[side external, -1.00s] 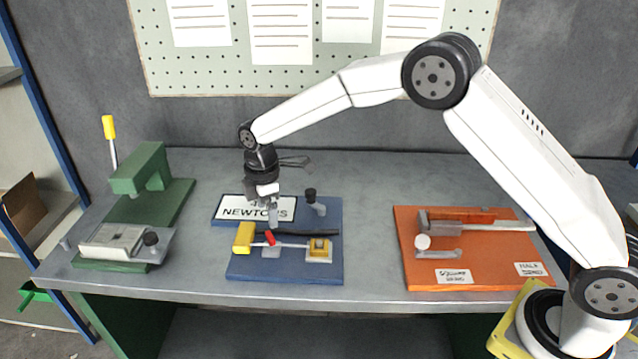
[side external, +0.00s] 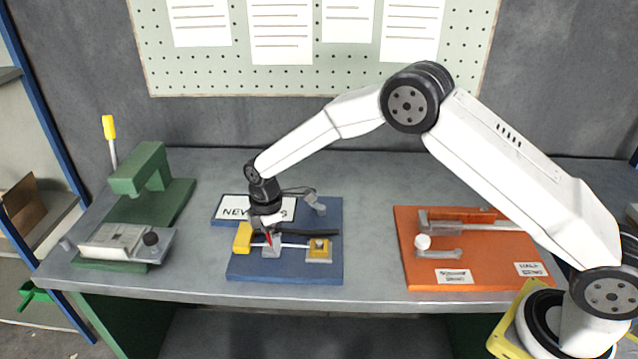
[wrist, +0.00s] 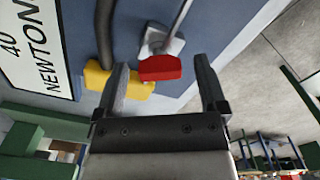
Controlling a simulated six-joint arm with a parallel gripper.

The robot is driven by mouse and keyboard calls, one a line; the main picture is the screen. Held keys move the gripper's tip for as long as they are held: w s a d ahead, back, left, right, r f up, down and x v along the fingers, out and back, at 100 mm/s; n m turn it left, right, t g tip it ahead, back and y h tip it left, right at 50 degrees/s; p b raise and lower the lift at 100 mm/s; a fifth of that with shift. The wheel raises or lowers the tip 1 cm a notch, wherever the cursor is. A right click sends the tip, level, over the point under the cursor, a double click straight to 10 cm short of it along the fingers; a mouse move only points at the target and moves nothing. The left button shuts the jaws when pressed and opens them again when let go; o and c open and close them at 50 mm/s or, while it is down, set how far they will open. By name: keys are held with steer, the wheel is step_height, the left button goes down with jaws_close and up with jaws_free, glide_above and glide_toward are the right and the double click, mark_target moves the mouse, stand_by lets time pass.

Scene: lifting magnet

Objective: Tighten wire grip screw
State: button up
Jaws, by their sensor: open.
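The red screw handle (wrist: 160,68) sits on a small grey block on the blue board (side external: 290,271). It also shows in the side view (side external: 268,238), partly hidden by my gripper. My gripper (side external: 268,236) is low over the board, pointing down. In the wrist view my gripper (wrist: 161,62) is open, with the red handle between its two fingers and gaps on both sides. A thin light rod or wire (side external: 295,245) runs from the red handle to a yellow block (side external: 319,246). A yellow piece (side external: 243,238) lies on the left.
A white NEWTONS label (side external: 232,208) and a dark rod (side external: 322,232) are on the blue board. A green press (side external: 140,170) is at left, an orange board (side external: 490,265) at right. Bare table lies between the boards.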

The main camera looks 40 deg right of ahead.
jaws_close()
steer(key=shift+m, duration=0.3)
steer(key=m, duration=1)
steer(key=shift+m, duration=0.3)
steer(key=m, duration=1)
steer(key=shift+m, duration=0.4)
